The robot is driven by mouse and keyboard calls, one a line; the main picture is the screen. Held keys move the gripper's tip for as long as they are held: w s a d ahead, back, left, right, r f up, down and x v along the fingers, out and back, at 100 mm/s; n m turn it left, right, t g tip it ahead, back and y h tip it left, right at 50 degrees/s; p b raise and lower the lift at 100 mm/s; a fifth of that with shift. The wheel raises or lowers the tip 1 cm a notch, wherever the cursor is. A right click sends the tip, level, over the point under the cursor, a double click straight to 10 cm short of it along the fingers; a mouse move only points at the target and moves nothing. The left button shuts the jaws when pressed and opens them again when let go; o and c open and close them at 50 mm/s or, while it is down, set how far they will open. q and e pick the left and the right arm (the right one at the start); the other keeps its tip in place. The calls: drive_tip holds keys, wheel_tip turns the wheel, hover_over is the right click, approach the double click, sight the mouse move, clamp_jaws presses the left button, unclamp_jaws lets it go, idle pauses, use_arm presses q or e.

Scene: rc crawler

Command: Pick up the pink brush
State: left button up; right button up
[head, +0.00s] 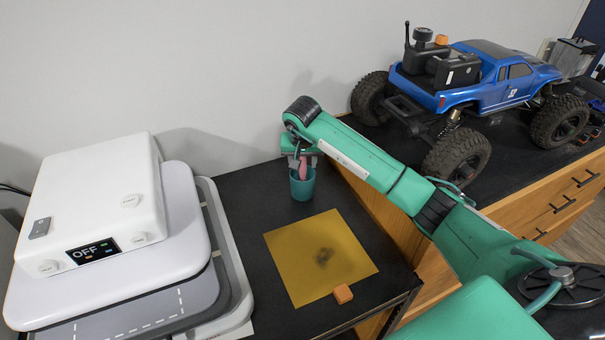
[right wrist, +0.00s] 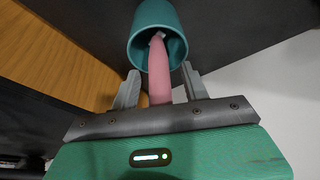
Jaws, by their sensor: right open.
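The pink brush (right wrist: 158,70) stands in a teal cup (right wrist: 175,15), its handle sticking out toward my right gripper. In the head view the cup (head: 302,187) stands on the black table, and a bit of the pink brush (head: 303,168) shows above its rim. My right gripper (right wrist: 160,88) is open, with one finger on each side of the pink handle and a gap to both. In the head view the right gripper (head: 301,157) is over the cup. The brush's lower end is hidden inside the cup. My left gripper is not in view.
A yellow mat (head: 300,265) with a dark smudge lies in front of the cup, with an orange block (head: 343,294) at its edge. A white machine (head: 95,200) reading OFF stands at left. A blue RC truck (head: 485,80) sits on the wooden cabinet at right.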

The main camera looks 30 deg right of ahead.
clamp_jaws()
drive_tip(key=shift+r, duration=0.1)
